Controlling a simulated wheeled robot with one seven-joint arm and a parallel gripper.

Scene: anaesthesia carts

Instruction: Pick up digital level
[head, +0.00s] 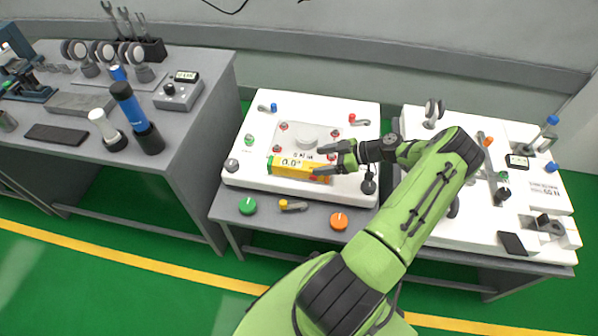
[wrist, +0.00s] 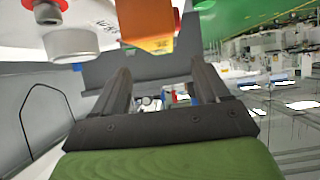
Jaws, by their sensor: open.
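The digital level (head: 287,171) is a yellow bar with a green left end, a red part near its right end and a display reading 0.0°. It lies along the front of a white board in the middle of the head view. My gripper (head: 318,161) is open and empty at the level's right end, its fingers pointing left. One finger overlaps the level's right part in the picture; I cannot tell whether they touch. In the wrist view the level's orange end (wrist: 147,24) shows at the top, beyond the two spread fingers of my gripper (wrist: 161,70), not between them.
The white board (head: 255,115) carries a round grey knob (head: 309,137) behind the level and small red-topped posts. Green (head: 247,205) and orange (head: 339,221) discs lie on the table's front strip. A crowded white board (head: 450,225) stands right, a grey bench (head: 190,128) with tools left.

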